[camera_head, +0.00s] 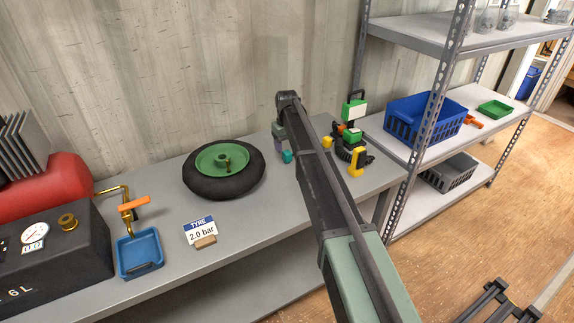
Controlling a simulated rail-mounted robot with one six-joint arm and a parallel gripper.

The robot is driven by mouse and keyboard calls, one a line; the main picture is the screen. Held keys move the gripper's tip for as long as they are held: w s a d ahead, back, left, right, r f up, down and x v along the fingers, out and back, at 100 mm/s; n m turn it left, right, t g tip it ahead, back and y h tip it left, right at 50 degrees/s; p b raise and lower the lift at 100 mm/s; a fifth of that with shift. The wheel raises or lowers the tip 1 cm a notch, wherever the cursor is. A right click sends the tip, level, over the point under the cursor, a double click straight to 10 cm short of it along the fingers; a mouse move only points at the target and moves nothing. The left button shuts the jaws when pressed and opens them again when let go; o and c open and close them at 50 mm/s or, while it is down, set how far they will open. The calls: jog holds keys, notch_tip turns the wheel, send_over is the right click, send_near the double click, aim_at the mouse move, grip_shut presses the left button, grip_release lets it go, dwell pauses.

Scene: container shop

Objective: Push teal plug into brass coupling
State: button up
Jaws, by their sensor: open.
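My gripper (342,152), with yellow fingertips, is open behind my forearm at the right end of the bench. It is partly hidden, and I see nothing held in it. It is far to the right of the brass coupling.
On the bench (255,220) are a wheel with a green hub (197,185), a tyre card (200,232), a blue tray (138,252) and a brass pipe with an orange handle (133,203). A shelf with a blue crate (425,117) stands right.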

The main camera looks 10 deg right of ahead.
aim_at(287, 152)
jog(key=shift+r, duration=0.15)
notch_tip(287, 152, down, 6)
jog(key=b, duration=0.5)
jog(key=shift+w+d+r, duration=0.1)
jog(key=shift+w+r, duration=0.05)
jog(key=shift+r, duration=0.25)
jog(key=c, duration=1)
jog(key=shift+o, duration=0.2)
notch_tip(287, 152, up, 20)
jog(key=p, duration=2)
